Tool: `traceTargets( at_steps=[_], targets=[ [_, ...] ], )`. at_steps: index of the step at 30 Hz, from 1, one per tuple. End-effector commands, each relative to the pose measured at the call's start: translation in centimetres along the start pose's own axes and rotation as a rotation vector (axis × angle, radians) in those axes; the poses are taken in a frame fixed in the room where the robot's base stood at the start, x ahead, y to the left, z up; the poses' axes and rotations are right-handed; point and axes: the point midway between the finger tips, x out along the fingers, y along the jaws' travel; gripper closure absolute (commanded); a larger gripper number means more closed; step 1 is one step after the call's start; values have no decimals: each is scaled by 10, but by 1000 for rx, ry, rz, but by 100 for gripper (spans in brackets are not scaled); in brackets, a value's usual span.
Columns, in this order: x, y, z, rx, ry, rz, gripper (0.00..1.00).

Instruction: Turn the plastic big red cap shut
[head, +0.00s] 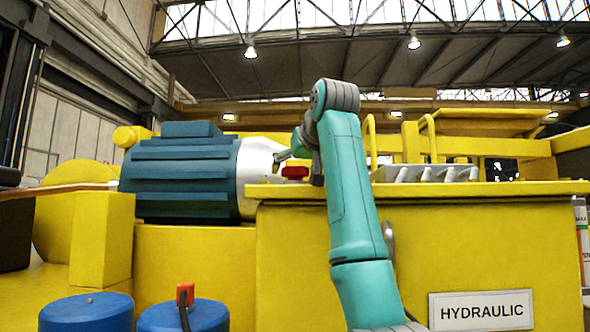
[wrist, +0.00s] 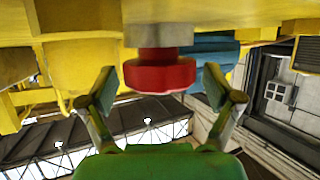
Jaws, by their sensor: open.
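The big red cap (wrist: 160,74) sits on a grey neck (wrist: 158,36) in the wrist view, which looks upside down. In the head view the red cap (head: 294,172) shows just above the top edge of the yellow tank, left of my arm. My gripper (wrist: 160,88) is open, with one finger on each side of the cap. Gaps show between both fingers and the cap, so it is not gripped. In the head view my gripper (head: 283,156) is small and partly hidden by my arm. Whether the cap is tight cannot be told.
A blue motor (head: 185,175) with a white end stands left of the cap. The yellow tank (head: 450,240) with a HYDRAULIC sign (head: 481,310) spreads below. A grey valve block (head: 430,174) and yellow bent pipes stand to the right. Blue drums (head: 87,312) are at the lower left.

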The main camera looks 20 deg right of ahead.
Motion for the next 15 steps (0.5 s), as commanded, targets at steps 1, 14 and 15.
traceTargets(
  at_steps=[1,14,15],
  targets=[
    [2,0,0,0,0,0,10],
    [3,0,0,0,1,0,45],
    [3,0,0,0,1,0,55]
  ],
)
